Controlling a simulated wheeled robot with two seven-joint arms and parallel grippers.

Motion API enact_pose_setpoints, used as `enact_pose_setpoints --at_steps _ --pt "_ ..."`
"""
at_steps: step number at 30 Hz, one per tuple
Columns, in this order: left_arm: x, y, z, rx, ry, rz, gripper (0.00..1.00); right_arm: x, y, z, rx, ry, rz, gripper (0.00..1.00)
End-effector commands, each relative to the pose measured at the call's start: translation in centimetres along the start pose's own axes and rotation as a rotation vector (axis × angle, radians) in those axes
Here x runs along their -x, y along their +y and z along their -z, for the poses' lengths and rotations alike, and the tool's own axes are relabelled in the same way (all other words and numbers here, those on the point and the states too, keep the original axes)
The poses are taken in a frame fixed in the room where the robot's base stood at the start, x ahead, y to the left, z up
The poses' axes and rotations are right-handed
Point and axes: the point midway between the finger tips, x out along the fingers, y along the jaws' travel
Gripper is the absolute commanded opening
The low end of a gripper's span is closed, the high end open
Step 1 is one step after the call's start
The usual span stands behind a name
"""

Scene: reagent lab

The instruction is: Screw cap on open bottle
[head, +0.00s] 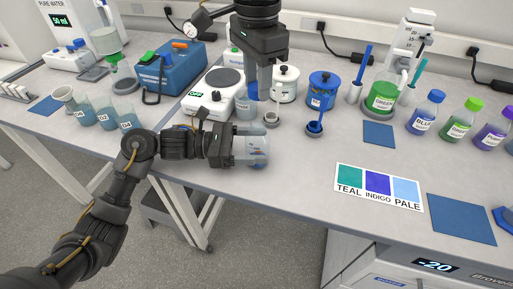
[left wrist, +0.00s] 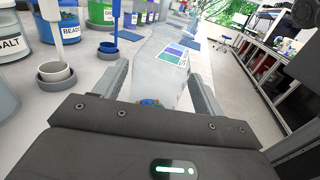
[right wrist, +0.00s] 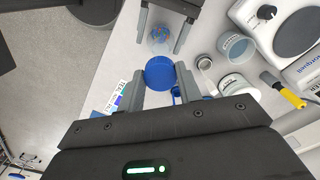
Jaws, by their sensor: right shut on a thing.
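A clear bottle with some blue at its bottom (head: 257,145) is at the front of the bench. My left gripper (head: 250,146) lies low with its fingers on either side of it. In the left wrist view the fingers (left wrist: 160,88) are apart around the clear bottle body; whether they touch it is unclear. My right gripper (head: 262,88) points down above the bottle, shut on a round blue cap (right wrist: 159,73), which also shows between its fingertips in the head view (head: 252,91). In the right wrist view the bottle (right wrist: 160,38) appears just beyond the cap, apparently apart from it.
Small cups (head: 314,128) sit to the right. A colour card (head: 378,186) and blue mat (head: 461,219) lie at the right; bench between is clear.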

Motion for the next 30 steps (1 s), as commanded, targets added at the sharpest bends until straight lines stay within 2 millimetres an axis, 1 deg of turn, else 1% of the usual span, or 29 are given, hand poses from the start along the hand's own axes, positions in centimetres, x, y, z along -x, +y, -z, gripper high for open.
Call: enact_pose_setpoints --at_steps 1,2,13,17,24,27,30 --pt "0.0 0.0 0.0 0.0 0.0 0.0 0.64 0.0 0.0 0.0 -0.001 0.0 0.0 0.14" --pt "0.0 0.0 0.0 0.0 0.0 0.0 0.6 0.0 0.0 0.0 -0.001 0.0 0.0 0.14" --pt "0.0 0.0 0.0 0.0 0.0 -0.001 0.11 0.0 0.0 0.0 0.0 0.0 0.0 0.14" --pt "0.0 0.0 0.0 0.0 -0.001 0.0 0.11 -0.5 0.0 0.0 0.001 0.0 -0.002 0.14" --pt "0.0 0.0 0.0 0.0 -0.001 0.0 0.11 -4.0 0.0 -0.2 0.002 0.001 -0.005 0.14" --pt "0.0 0.0 0.0 0.0 -0.001 0.0 0.11 -4.7 0.0 -0.2 0.001 0.002 -0.003 0.14" --pt "0.0 0.0 0.0 0.0 -0.001 0.0 0.11 -4.9 -0.1 -0.2 0.0 0.002 -0.002 0.14"
